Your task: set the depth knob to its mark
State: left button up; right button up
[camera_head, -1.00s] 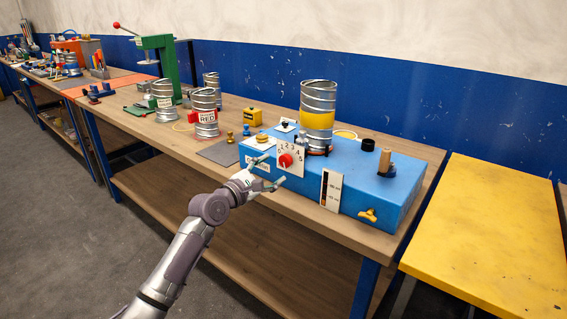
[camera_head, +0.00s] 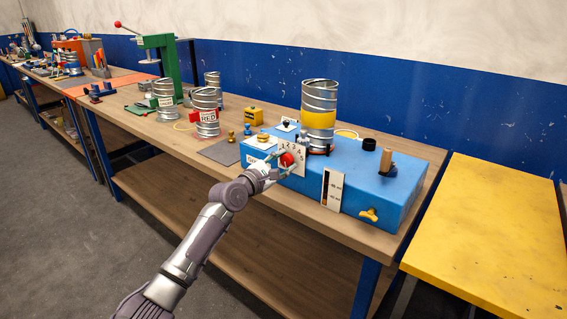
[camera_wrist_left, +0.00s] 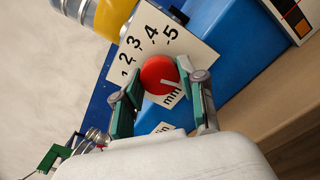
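The red depth knob (camera_head: 287,160) sits on a white dial plate (camera_head: 299,160) on the front of the blue machine (camera_head: 345,185). In the left wrist view the knob (camera_wrist_left: 159,75) has a pale pointer line toward the lower right. The plate (camera_wrist_left: 150,42) there reads 1 to 5 and "mm". My left gripper (camera_wrist_left: 163,85) is open, its fingers on either side of the knob. There is a gap on the left side; whether the right finger touches the knob I cannot tell. My right gripper is not in view.
A spiral duct piece (camera_head: 318,105) with a yellow band stands on the machine. Space before the bench is clear.

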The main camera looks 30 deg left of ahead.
pick_arm(q)
jog(key=shift+c, duration=0.9)
